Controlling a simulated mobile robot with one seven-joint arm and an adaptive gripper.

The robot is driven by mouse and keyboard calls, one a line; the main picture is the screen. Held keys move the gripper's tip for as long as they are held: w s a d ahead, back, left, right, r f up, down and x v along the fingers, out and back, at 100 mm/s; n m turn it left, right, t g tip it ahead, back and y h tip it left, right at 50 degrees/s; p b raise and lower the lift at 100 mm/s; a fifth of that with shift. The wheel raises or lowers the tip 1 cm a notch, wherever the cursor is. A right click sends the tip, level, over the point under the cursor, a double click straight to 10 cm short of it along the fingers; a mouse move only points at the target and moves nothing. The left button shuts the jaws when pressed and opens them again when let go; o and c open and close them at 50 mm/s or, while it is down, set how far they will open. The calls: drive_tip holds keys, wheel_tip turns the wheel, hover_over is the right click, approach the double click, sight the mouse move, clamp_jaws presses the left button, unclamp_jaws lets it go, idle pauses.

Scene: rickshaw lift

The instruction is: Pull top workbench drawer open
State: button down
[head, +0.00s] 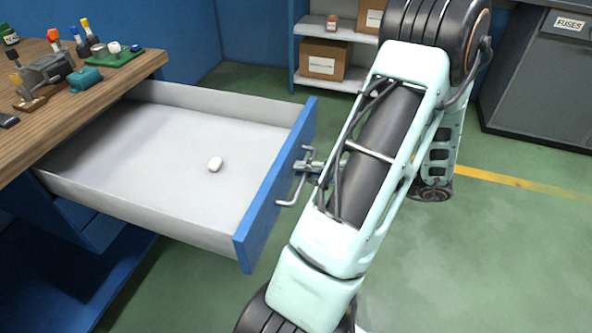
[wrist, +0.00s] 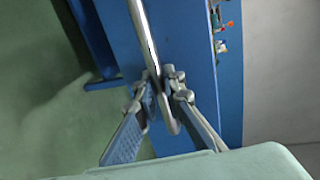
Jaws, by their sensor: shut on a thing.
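The top workbench drawer (head: 275,185) stands pulled far out from under the wooden bench top (head: 110,82) in the head view. It has a blue front and pale grey inner walls. A metal bar handle (head: 292,192) is on the blue front. My gripper (head: 312,166) is at the handle, partly hidden by my arm. In the wrist view the fingers of my gripper (wrist: 162,88) are closed around the handle bar (wrist: 143,38), against the blue drawer front (wrist: 185,60).
Tools and small parts, including a vise (head: 45,75) and a green board (head: 112,57), sit on the bench. A shelf with cardboard boxes (head: 322,60) stands behind. A grey cabinet labelled FUSES (head: 540,80) is at right. Green floor (head: 500,240) is clear at right.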

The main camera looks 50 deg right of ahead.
drive_tip(key=shift+v, duration=0.85)
drive_tip(key=shift+d+f, duration=0.1)
drive_tip(key=shift+f, duration=0.05)
drive_tip(key=c, duration=2.3)
unclamp_jaws()
drive_tip(key=v, duration=1.2)
